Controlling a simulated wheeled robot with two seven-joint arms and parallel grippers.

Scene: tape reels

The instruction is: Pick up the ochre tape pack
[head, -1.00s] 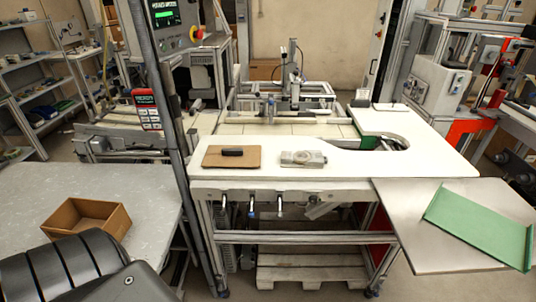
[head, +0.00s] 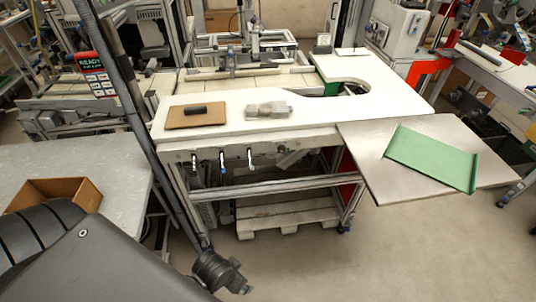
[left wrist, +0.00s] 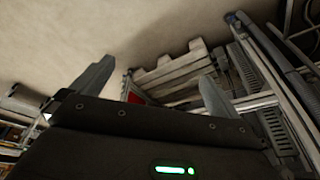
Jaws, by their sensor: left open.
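I cannot make out an ochre tape pack in any view. My left gripper (left wrist: 153,90) is open in the left wrist view, its two grey fingers wide apart with nothing between them. Behind the fingers are the floor, a wooden pallet and table framing. In the head view my dark left arm comes in at the lower left, and a dark grey jointed part (head: 220,272) shows at the bottom, in front of the white bench. My right gripper is not in view.
A white bench (head: 225,118) carries a brown board (head: 180,121) with a dark block (head: 205,110) and a grey fixture (head: 268,109). A green tray (head: 432,158) lies on a metal plate (head: 372,182) at right. An open brown box (head: 88,196) stands on the left grey table (head: 115,165).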

